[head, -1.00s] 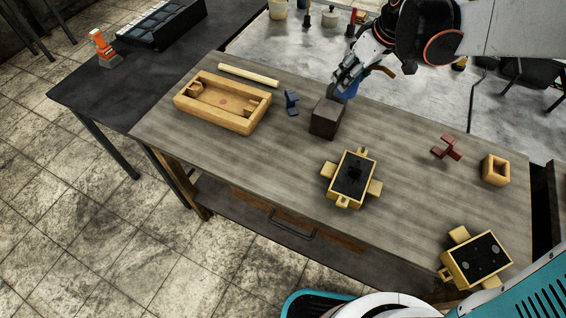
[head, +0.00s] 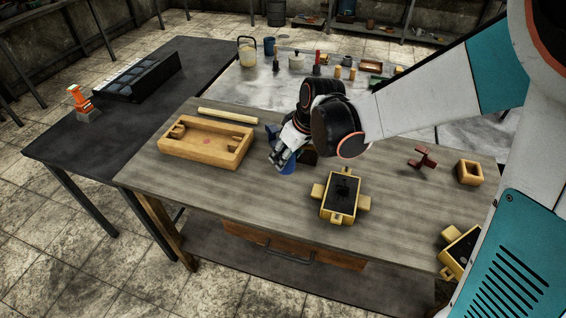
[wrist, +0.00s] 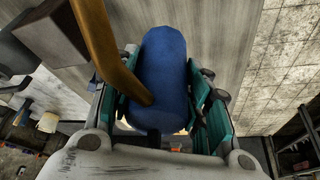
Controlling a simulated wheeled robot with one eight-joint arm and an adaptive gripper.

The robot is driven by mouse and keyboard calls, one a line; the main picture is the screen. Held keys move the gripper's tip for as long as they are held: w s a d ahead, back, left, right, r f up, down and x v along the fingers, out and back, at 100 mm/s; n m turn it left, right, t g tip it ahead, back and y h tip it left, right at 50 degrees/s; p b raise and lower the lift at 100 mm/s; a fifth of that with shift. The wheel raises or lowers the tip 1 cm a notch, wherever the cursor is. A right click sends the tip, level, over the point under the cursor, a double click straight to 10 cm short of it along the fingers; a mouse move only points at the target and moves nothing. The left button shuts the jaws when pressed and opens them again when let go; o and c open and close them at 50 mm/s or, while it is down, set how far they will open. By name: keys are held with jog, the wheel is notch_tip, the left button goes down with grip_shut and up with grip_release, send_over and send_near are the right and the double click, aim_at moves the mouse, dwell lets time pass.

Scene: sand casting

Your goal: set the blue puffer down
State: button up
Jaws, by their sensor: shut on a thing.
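The blue puffer (head: 288,169) is held by my gripper (head: 281,158), low over the grey wooden table (head: 180,192). I cannot tell whether it touches the tabletop. In the wrist view the blue puffer (wrist: 164,70) fills the space between the teal fingers of my gripper (wrist: 165,110), which are shut on it. Its brown spout (wrist: 98,45) sticks out toward the upper left.
A wooden tray (head: 198,155) stands left of the gripper, with a pale rod (head: 228,116) behind it. A yellow flask (head: 338,217) sits right and nearer. The front left tabletop is clear.

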notch_tip(320, 180, down, 9)
jog(key=shift+f+b, duration=0.1)
jog(key=shift+b, duration=1.15)
jog(key=shift+f, duration=0.15)
jog(key=o, duration=1.3)
jog(key=shift+c, duration=0.2)
